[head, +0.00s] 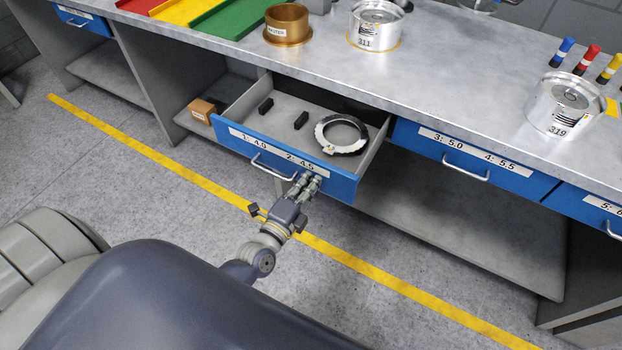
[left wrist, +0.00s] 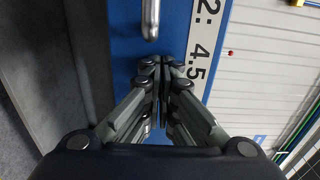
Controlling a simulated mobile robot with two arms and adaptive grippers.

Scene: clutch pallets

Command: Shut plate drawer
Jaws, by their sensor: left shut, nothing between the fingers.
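The plate drawer (head: 330,182) has a blue front labelled "1: 4.0" and "2: 4.5" and stands pulled out from under the bench. Inside it lie a silver ring plate (head: 359,147) and two small black blocks (head: 301,120). Its metal bar handle (head: 272,168) is on the front. My left gripper (head: 308,179) is shut and empty, its fingertips at the drawer front just right of the handle. In the left wrist view the closed fingertips (left wrist: 161,62) are close against the blue front (left wrist: 128,45); I cannot tell whether they touch. My right gripper is not in view.
Two shut blue drawers (head: 470,163) are to the right. The grey bench top (head: 440,70) holds silver cans (head: 563,105), a brass cup (head: 287,25) and coloured trays (head: 205,18). A cardboard box (head: 202,110) sits on the lower shelf. The floor before the drawer is clear, with a yellow line (head: 170,162).

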